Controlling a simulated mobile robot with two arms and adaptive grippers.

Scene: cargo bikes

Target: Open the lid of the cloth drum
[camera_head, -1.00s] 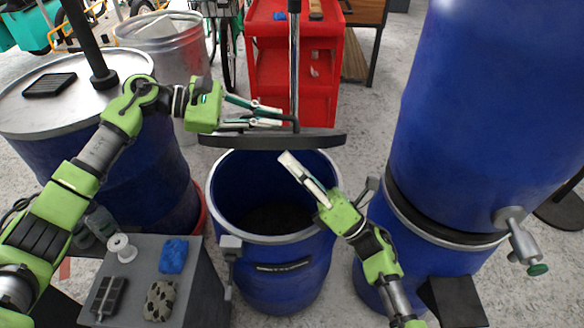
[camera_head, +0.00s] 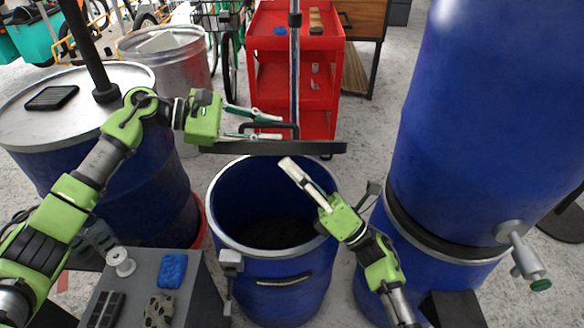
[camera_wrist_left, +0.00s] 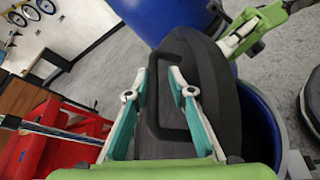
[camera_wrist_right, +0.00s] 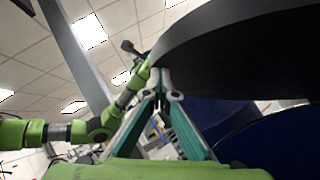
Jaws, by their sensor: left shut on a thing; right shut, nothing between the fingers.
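The cloth drum (camera_head: 275,280) is the open blue drum in the middle of the head view; its pale rim and dark inside show. Its black lid (camera_head: 225,148) is seen nearly edge-on, above the drum's far rim. My left gripper (camera_head: 279,127) is shut on the lid's black handle, which shows between its fingers in the left wrist view (camera_wrist_left: 155,105). My right gripper (camera_head: 290,167) is shut and empty, over the drum opening just below the lid. The right wrist view shows its fingertips (camera_wrist_right: 161,75) close to the lid's edge; contact is unclear.
A tall blue drum with a tap (camera_head: 510,230) stands at the right. A drum with a grey top (camera_head: 60,105) stands at the left. A grey stand (camera_head: 190,295) with a spool and blue sponge is at front left. A red cart (camera_head: 265,75) stands behind.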

